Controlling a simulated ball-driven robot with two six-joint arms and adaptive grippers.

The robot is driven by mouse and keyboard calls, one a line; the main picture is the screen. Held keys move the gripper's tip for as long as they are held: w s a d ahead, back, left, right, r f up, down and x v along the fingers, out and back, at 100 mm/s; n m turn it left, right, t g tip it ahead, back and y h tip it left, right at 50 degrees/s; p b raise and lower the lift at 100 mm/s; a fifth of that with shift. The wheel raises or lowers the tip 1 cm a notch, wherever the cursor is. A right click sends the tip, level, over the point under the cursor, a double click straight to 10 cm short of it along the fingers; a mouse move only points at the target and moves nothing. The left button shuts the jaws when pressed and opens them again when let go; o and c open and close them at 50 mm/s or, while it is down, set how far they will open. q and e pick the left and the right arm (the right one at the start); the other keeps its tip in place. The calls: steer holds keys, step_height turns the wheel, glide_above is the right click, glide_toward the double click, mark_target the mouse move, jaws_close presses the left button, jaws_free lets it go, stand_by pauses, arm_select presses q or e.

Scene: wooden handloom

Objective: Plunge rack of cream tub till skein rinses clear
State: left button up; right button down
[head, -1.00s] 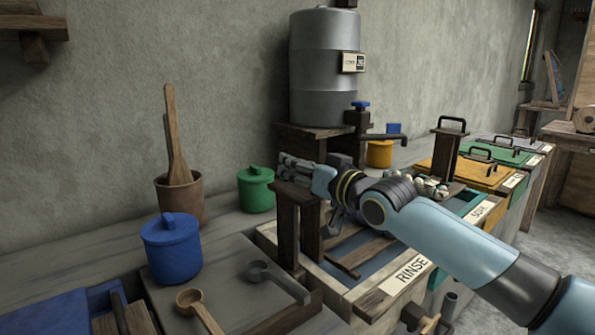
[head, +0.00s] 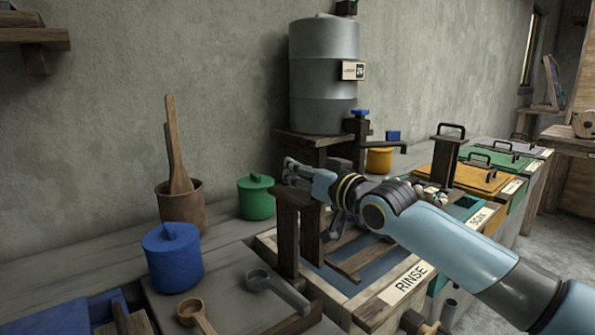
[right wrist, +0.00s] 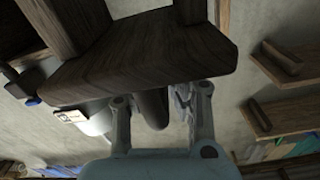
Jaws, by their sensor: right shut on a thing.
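The cream tub (head: 268,241) stands at the front, with a RINSE label on its near rim and blue-grey water inside. A dark wooden rack (head: 287,238) stands in it, with upright posts and low slats at about the water. My right gripper (head: 299,174) is shut on the rack's top bar, which also shows in the right wrist view (right wrist: 140,66) above the fingers (right wrist: 160,105). I cannot make out the skein in the tub; the rack and my arm hide part of the inside. My left gripper is out of view.
A metal tank (head: 323,75) with a tap (head: 361,120) stands behind the tub. A blue pot (head: 174,258), a green pot (head: 256,197) and a ladle (head: 275,288) stand or lie to the left. Yellow (head: 475,177) and green (head: 497,160) lidded tubs stand at right.

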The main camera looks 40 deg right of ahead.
step_height(320, 180, up, 2)
steer(key=shift+r+p, duration=0.1)
steer(key=shift+p, duration=0.25)
steer(key=c, duration=1.3)
jaws_free()
steer(key=shift+w+d, duration=0.1)
steer(key=shift+c, duration=0.2)
steer(key=shift+a, duration=0.25)
steer(key=shift+d, duration=0.1)
steer(key=shift+s, duration=0.35)
steer(key=s, duration=1.1)
steer(key=shift+s+d, duration=0.25)
steer(key=shift+d, duration=0.1)
